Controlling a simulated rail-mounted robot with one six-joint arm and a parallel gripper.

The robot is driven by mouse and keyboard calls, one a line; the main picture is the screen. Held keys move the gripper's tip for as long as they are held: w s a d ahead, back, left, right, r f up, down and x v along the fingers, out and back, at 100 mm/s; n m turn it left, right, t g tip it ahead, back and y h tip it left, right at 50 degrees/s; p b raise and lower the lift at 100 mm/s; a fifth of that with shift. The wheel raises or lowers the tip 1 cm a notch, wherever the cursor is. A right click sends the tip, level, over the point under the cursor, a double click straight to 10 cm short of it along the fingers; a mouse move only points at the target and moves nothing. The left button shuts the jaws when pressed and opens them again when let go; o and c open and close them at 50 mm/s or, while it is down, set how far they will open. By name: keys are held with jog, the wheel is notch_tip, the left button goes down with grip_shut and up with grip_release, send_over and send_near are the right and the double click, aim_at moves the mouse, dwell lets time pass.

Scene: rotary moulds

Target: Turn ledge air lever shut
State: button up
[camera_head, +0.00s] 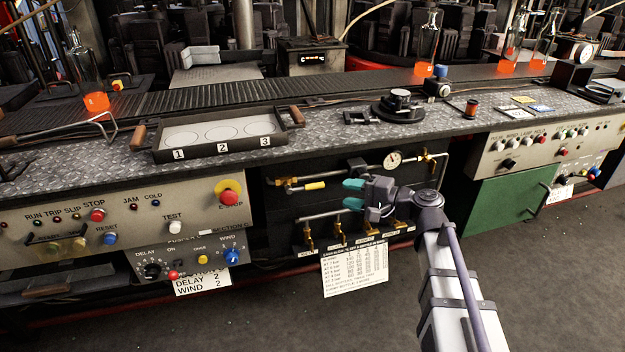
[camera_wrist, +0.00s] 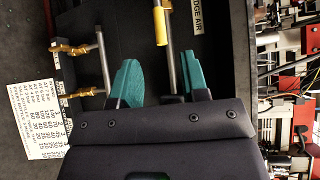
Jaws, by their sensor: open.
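The ledge air lever (camera_head: 315,186) has a yellow handle and sits on a pipe in the dark recess under the ledge. Its handle lies roughly along the pipe. In the wrist view the yellow handle (camera_wrist: 160,25) shows ahead of the fingers, beside a label (camera_wrist: 196,14) partly reading "EDGE AIR". My gripper (camera_head: 352,194) has teal fingers and is to the right of the lever, pointing left. In the wrist view my gripper (camera_wrist: 158,76) is open and empty, with the yellow handle beyond the gap, apart from both fingers.
A gauge (camera_head: 393,159) and brass fittings are on the pipework. Several brass valves (camera_head: 338,232) stand below, above a hanging chart (camera_head: 355,272). A control panel (camera_head: 120,220) is at left and a green panel (camera_head: 510,205) at right. The floor in front is clear.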

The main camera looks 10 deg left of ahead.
aim_at(316, 187)
jog(key=b+x, duration=0.1)
jog(key=x, duration=1)
jog(key=shift+d, duration=0.1)
jog(key=shift+c, duration=0.3)
grip_shut()
